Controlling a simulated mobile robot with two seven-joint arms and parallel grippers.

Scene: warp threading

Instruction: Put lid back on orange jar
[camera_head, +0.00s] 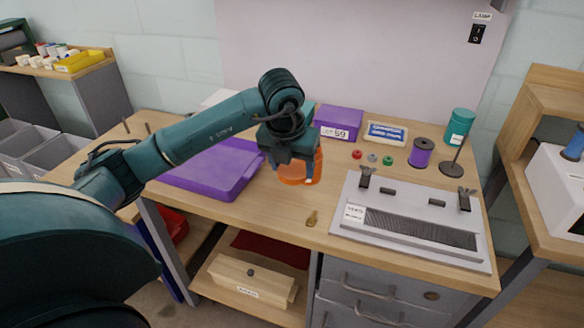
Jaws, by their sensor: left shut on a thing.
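The orange jar (296,181) is see-through and stands near the middle of the workbench, right of the purple tray. My left gripper (292,168) points down in front of the jar and hides its top and much of its body. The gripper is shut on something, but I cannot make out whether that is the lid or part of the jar. No separate lid shows on the bench. My right gripper is not in view.
The purple tray (205,180) lies to the left. A purple box (338,121), small coloured pieces, a purple spool (421,152) and a teal canister (459,126) stand behind and right. A grey comb-like fixture (400,250) fills the front right; a small brass-coloured piece (312,218) lies near the front edge.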

